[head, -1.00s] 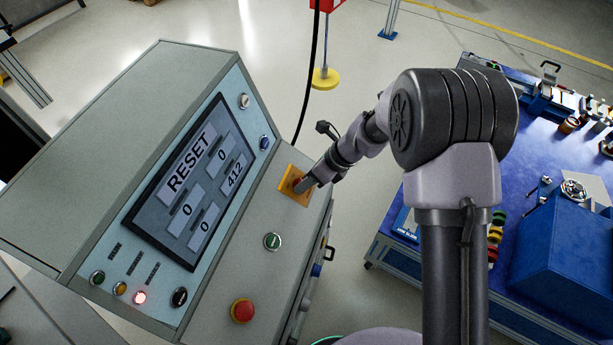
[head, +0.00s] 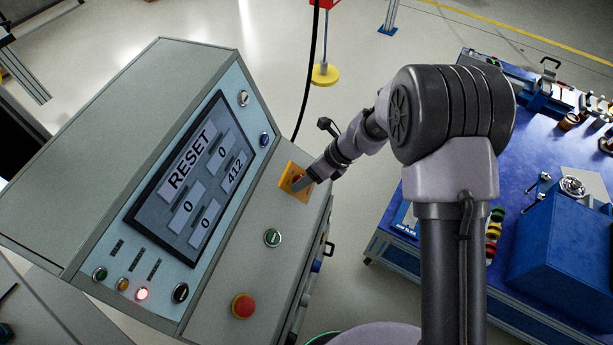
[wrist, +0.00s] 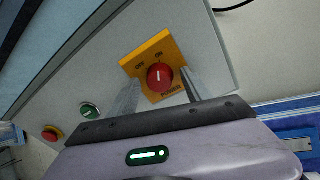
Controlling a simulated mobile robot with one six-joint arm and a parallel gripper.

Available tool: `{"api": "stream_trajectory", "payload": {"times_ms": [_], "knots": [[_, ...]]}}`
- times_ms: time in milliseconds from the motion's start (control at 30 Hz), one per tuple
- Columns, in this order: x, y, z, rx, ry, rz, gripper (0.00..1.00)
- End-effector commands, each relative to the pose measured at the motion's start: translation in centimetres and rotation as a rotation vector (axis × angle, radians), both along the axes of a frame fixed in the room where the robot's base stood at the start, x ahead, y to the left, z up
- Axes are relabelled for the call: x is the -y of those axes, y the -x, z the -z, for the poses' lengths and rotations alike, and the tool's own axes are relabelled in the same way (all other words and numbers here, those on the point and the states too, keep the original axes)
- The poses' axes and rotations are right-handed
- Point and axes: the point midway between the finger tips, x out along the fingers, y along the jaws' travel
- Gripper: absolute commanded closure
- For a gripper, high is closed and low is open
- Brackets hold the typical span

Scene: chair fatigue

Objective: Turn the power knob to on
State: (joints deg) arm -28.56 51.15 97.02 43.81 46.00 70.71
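The power knob (wrist: 160,77) is a round red knob on a yellow plate (wrist: 133,66) marked OFF, ON and POWER. Its short white mark points up in the wrist view, roughly toward the ON label. My gripper (wrist: 160,92) is at the knob, with one finger on each side. The fingers look apart, with a visible gap to the knob on the left; contact on the right is unclear. In the head view my gripper (head: 303,183) is over the yellow plate (head: 289,174) and partly hides the knob.
A green button (head: 272,238) and a red mushroom button (head: 243,306) sit on the same sloped panel. A blue workbench (head: 545,135) stands right. A black cable (head: 313,70) hangs behind.

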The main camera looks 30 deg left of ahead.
Motion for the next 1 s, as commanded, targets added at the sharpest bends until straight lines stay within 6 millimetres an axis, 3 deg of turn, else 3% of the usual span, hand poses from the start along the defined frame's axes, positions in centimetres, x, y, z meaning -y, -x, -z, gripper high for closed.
{"api": "stream_trajectory", "payload": {"times_ms": [133, 233, 500, 700, 1000], "knots": [[0.1, -0.1, -0.3, 0.001, 0.000, 0.000, 0.42], [0.8, -0.4, -1.8, 0.002, -0.001, 0.000, 0.42], [5.4, -1.8, -9.5, 0.003, -0.001, 0.002, 0.42], [8.0, -2.6, -13.5, 0.002, -0.001, 0.001, 0.42], [8.9, -2.8, -14.7, 0.000, 0.000, 0.000, 0.42]]}}
